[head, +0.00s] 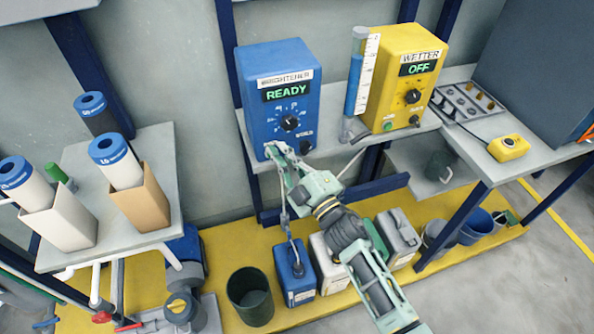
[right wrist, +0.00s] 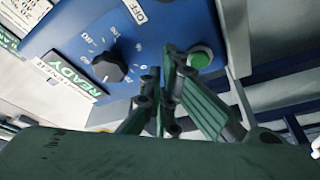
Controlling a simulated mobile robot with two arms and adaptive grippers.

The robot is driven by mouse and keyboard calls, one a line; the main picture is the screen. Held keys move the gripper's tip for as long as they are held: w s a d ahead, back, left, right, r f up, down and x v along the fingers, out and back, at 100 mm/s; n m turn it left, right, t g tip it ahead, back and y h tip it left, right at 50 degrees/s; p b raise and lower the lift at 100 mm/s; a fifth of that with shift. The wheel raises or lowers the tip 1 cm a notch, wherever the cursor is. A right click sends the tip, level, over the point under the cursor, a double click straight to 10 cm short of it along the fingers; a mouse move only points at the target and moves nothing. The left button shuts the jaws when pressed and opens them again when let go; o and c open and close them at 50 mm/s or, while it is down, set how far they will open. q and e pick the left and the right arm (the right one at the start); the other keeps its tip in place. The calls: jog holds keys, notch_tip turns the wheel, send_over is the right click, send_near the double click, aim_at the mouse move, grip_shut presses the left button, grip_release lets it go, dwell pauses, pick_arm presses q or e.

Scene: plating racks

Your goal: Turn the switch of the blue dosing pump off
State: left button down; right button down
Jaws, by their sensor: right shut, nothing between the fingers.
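The blue dosing pump (head: 262,125) stands on the wall shelf, its display (head: 286,92) reading READY. A black dial (head: 290,123) sits mid-front, and a black switch knob (head: 306,147) sits at the lower right. My right gripper (head: 272,150) is shut and empty at the pump's lower left front, hiding that corner. In the right wrist view my shut fingers (right wrist: 169,75) point at the blue face, beside a green button (right wrist: 199,57). I cannot tell whether the fingers touch the pump. My left gripper is not in view.
A yellow pump (head: 400,95) reading OFF and a blue-filled cylinder (head: 355,85) stand to the right on the shelf (head: 425,125). Several canisters (head: 295,272) stand below. A side table (head: 155,228) with tubes in holders is at left.

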aim_at(306, 148)
jog(key=d+f, duration=0.1)
jog(key=d+f+b, duration=0.1)
jog(key=d, duration=0.1)
jog(key=shift+w+d+f, duration=0.15)
jog(key=shift+w+f, duration=0.05)
jog(key=shift+w, duration=0.2)
jog(key=shift+d, duration=0.1)
